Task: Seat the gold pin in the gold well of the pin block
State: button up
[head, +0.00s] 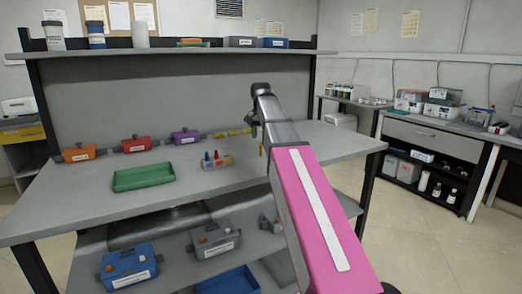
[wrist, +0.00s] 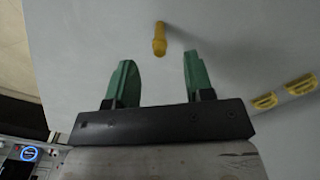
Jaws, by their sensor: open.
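The gold pin (wrist: 160,40) shows in the wrist view just beyond my fingertips, about midway between them and apart from both. A small yellow piece (head: 262,150) beside my gripper in the head view looks like the same pin. My gripper (wrist: 158,62) is open and empty, with two green fingers. In the head view my gripper (head: 254,131) is mostly hidden by my pink arm, above the right part of the bench. The pin block (head: 216,161) sits mid-bench, left of my gripper, with red and blue pins standing in it. Its gold well cannot be made out.
A green tray (head: 143,177) lies left of the block. Orange (head: 79,152), red (head: 136,144) and purple (head: 186,136) boxes line the back with a yellow item (head: 232,133). Yellow handles (wrist: 300,86) show at right in the wrist view. The front bench is clear.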

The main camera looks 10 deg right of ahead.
aim_at(261, 143)
notch_tip(261, 143, down, 4)
jog(key=shift+f, duration=0.2)
grip_shut()
jog(key=shift+r, duration=0.15)
